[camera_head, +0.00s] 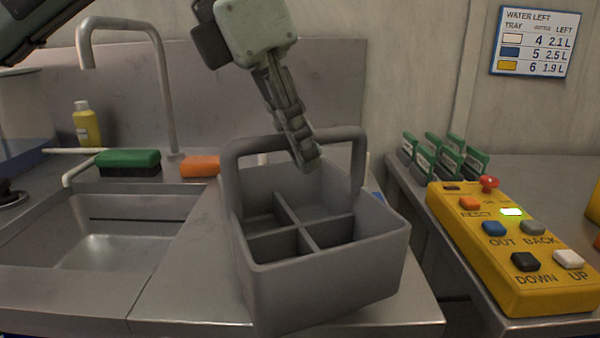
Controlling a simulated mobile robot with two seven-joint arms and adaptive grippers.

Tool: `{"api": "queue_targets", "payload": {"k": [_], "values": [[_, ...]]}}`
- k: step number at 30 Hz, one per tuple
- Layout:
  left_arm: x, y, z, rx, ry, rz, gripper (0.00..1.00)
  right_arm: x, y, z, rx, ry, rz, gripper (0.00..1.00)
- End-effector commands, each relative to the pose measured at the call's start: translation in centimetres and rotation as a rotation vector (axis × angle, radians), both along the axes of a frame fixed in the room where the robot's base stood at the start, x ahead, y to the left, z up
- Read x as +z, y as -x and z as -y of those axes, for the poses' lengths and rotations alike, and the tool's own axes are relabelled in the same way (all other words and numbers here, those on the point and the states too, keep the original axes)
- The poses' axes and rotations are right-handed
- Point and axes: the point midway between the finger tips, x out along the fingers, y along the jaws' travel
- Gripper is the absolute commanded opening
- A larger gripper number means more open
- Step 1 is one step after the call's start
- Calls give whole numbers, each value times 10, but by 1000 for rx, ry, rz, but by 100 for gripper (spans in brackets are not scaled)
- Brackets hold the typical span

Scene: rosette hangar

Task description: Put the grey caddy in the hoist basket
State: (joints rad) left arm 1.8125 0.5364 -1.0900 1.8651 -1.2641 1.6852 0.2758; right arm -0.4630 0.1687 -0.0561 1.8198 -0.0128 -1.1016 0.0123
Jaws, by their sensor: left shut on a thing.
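The grey caddy (325,275) is in the middle of the head view, an open box with several empty compartments and a tall handle. It is turned slightly and tilted in the picture. My left gripper (304,155) comes down from above and is shut on the top bar of the caddy's handle. The caddy's lower front overlaps the counter's front edge; I cannot tell whether its base touches the counter. The hoist basket does not show. My right gripper is not in view.
A steel sink (125,230) with a tap (165,90) is on the left. A green brush (128,162), an orange item (199,166) and a yellow bottle (86,125) stand behind it. A yellow button panel (510,250) and green-topped cards (450,152) are on the right counter.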

Motion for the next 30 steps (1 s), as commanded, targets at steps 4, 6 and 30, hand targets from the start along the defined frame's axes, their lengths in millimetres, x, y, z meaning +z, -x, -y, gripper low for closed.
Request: {"api": "queue_targets", "payload": {"k": [4, 6, 30], "values": [[-21, 0, -1, 0, -1, -1, 0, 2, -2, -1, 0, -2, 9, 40], [-30, 0, -1, 1, 0, -1, 0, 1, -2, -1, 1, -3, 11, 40], [-38, 1, 0, 0, -1, -1, 34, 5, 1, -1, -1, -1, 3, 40]]}}
